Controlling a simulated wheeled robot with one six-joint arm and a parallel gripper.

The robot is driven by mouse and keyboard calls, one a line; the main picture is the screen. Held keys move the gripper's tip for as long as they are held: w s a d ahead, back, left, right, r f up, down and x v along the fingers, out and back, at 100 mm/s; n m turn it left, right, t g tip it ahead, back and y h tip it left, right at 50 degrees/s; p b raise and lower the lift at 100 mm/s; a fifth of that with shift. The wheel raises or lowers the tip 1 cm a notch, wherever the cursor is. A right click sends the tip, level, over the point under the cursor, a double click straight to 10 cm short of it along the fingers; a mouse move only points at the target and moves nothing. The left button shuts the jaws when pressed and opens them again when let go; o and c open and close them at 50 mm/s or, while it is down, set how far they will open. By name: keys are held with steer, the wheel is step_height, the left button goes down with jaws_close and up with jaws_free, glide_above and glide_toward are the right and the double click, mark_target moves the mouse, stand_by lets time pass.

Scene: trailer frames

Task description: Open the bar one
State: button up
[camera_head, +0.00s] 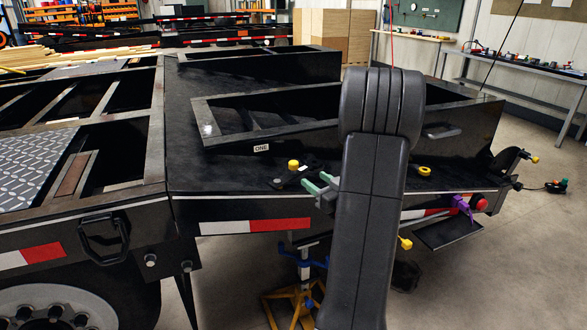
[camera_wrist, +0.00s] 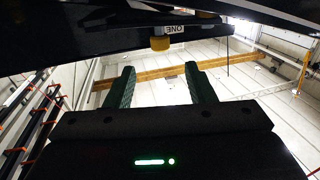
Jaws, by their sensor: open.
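A small white label reading "ONE" (camera_head: 261,148) sits on the side of a black frame (camera_head: 225,137) on the trailer deck. Below and right of it is a black latch bar with a yellow knob (camera_head: 293,164). My gripper (camera_head: 322,188), with green fingers, is just right of and below the knob, partly hidden by my arm. In the wrist view the gripper (camera_wrist: 162,78) is open and empty. The yellow knob (camera_wrist: 159,43) lies just beyond the fingertips, apart from them, with the upside-down label (camera_wrist: 175,29) behind it.
A second yellow knob (camera_head: 424,171) is on the deck right of my arm. A purple part (camera_head: 461,206) and a red knob (camera_head: 480,204) are at the trailer's right edge. A blue and yellow jack stand (camera_head: 301,290) is below.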

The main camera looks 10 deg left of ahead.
mark_target(297, 167)
steer(key=x, duration=1.2)
steer(key=shift+s, duration=0.1)
jaws_close()
